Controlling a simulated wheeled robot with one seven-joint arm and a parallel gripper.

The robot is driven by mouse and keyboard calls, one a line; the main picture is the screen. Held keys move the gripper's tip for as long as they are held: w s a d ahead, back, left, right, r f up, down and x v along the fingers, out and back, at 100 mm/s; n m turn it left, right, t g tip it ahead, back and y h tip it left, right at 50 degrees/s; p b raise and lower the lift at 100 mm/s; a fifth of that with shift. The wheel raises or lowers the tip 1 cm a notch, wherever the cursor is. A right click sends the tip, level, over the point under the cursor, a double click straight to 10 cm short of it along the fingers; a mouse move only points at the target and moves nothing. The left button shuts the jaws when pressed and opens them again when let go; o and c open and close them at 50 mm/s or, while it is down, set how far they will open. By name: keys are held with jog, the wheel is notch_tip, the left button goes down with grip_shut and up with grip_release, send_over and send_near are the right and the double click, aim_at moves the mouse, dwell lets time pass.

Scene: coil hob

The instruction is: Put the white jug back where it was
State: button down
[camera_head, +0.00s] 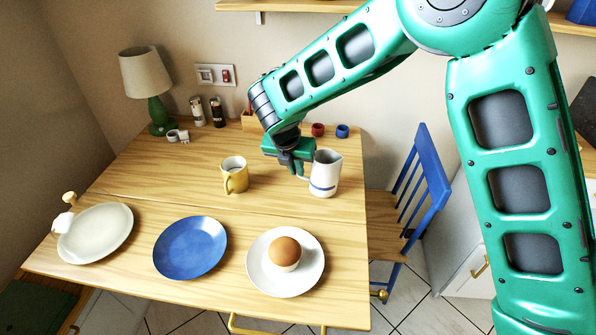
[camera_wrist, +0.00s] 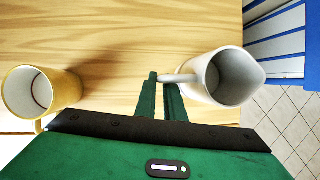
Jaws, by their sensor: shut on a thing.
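The white jug (camera_head: 325,174) has a blue band near its base. It is upright near the right edge of the wooden table (camera_head: 140,180). I cannot tell whether its base touches the table. My gripper (camera_head: 300,172) is at the jug's left side, shut on its handle. In the wrist view, the jug (camera_wrist: 228,78) shows its open top, and its handle meets my gripper's fingertips (camera_wrist: 163,80). The fingers partly hide the handle.
A yellow mug (camera_head: 234,175) stands left of the jug. A cream plate (camera_head: 97,232), a blue plate (camera_head: 190,247) and a white plate (camera_head: 308,272) holding a brown round item (camera_head: 285,251) line the front. A lamp (camera_head: 148,85) stands back left. A blue chair (camera_head: 420,190) is right.

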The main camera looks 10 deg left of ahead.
jog(key=shift+f, duration=0.5)
jog(key=c, duration=1.8)
grip_release()
jog(key=shift+c, duration=0.2)
jog(key=v, duration=1.2)
